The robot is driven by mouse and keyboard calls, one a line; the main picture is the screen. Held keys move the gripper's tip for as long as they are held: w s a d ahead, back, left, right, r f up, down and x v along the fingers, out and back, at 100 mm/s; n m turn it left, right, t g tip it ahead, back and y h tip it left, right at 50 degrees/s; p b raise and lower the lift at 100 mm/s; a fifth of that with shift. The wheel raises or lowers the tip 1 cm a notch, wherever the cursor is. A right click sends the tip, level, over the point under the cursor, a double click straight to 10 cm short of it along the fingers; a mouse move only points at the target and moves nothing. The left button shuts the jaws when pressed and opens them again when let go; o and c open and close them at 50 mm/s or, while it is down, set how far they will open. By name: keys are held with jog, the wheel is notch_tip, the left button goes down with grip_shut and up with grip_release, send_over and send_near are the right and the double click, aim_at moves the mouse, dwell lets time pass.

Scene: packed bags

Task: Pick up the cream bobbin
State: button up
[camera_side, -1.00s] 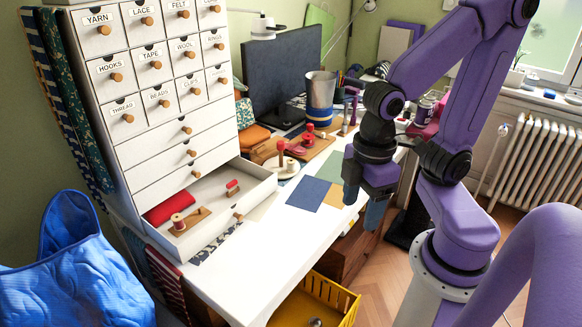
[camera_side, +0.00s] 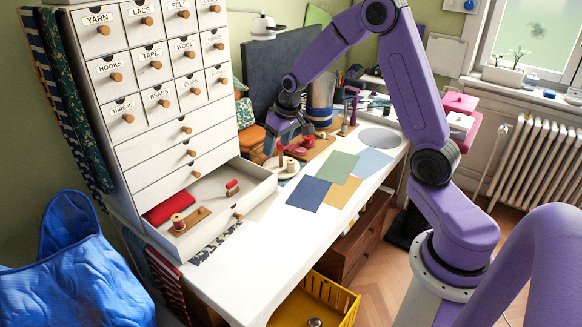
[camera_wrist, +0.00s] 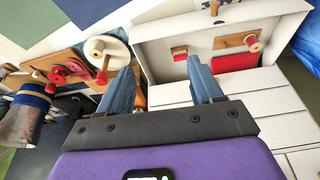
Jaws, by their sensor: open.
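My gripper (camera_side: 286,143) is open and empty. It hangs over the back of the desk beside the chest, and its two blue fingers also show in the wrist view (camera_wrist: 162,78). A cream bobbin (camera_side: 291,165) stands on a round white dish just below the gripper in the side view; it also shows in the wrist view (camera_wrist: 97,45), left of the fingers. In the open drawer, a spool with cream thread and red ends (camera_side: 178,222) stands on a small wooden board. It shows in the wrist view (camera_wrist: 253,45), right of the fingers.
The open drawer (camera_side: 258,192) also holds a red roll (camera_side: 171,208) and a red-and-cream spool (camera_side: 232,187). Coloured sheets (camera_side: 308,194) lie flat; the front of the desk is clear.

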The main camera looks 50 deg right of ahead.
jog(key=w+d+f+m+h, duration=0.1)
jog(key=d+f+m, duration=0.15)
jog(key=d, duration=0.55)
jog(key=w+d+f+m+h, duration=0.1)
jog(key=w+d+f+m, duration=0.15)
jog(key=d, duration=0.55)
send_near(291, 162)
jog(key=shift+n+t, duration=0.3)
jog(key=shift+n, duration=0.1)
jog(key=f, duration=0.1)
jog(key=d+f, duration=0.1)
jog(key=f, duration=0.1)
jog(key=d+f, duration=0.1)
jog(key=f, duration=0.1)
jog(key=shift+w, duration=0.35)
jog(key=shift+w+a+x, duration=0.15)
jog(key=shift+w+x, duration=0.05)
jog(key=shift+x, duration=1.2)
jog(key=shift+w+a+x, duration=0.15)
jog(key=shift+x, duration=1.25)
jog(key=shift+r, duration=0.15)
jog(key=c, duration=1.1)
